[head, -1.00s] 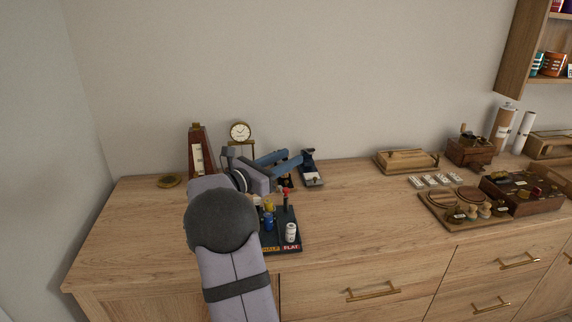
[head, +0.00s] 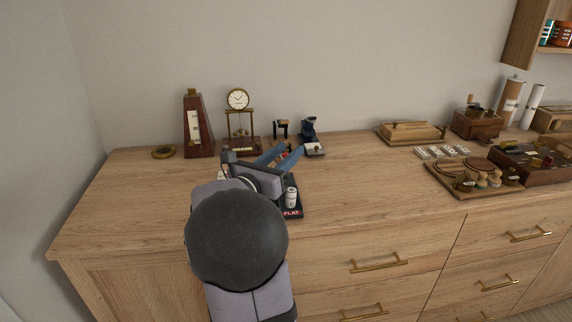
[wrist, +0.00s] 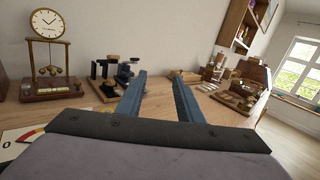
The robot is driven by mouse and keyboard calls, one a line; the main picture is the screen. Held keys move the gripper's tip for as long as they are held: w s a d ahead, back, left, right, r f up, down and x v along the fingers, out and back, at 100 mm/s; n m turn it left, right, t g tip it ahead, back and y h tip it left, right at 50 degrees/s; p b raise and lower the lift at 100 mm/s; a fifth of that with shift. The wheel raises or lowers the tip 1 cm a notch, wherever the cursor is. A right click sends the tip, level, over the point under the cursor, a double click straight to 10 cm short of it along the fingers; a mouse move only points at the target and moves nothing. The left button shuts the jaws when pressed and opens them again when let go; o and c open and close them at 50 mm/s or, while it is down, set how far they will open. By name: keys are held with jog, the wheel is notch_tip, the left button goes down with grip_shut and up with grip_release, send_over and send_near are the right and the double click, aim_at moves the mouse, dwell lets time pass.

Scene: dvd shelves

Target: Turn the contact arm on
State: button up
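My gripper (head: 293,150) points toward the back of the sideboard, over the dark board (head: 296,212) marked "FLAT". In the wrist view my gripper (wrist: 158,77) has its two blue fingers apart with nothing between them. A white battery-like cylinder (head: 291,197) stands on the board; my arm hides most of the rest. A dial card with a "0" and a coloured scale (wrist: 27,136) shows at the wrist view's lower left. A black upright bracket (head: 282,128) stands behind the fingers, also in the wrist view (wrist: 104,70). I cannot tell which part is the contact arm.
A small dark press-like device (head: 310,135) stands right of the bracket. A clock (head: 238,100) and a metronome (head: 196,125) stand at the back left. A wooden box (head: 411,132) and several wooden items stand right. The worktop between is clear.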

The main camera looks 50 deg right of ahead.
aim_at(286, 153)
jog(key=f+t, duration=0.1)
jog(key=w+a+f+n+t, duration=0.1)
jog(key=f+y, duration=0.1)
jog(key=f, duration=0.1)
jog(key=shift+w+a+n+t, duration=0.3)
jog(key=shift+w+t, duration=0.05)
jog(key=shift+t, duration=0.05)
jog(key=shift+w, duration=0.3)
jog(key=shift+f+m, duration=0.1)
jog(key=shift+m, duration=0.3)
jog(key=shift+d, duration=0.1)
jog(key=shift+p+x, duration=0.45)
jog(key=shift+x, duration=3.1)
jog(key=shift+f, duration=0.1)
grip_shut()
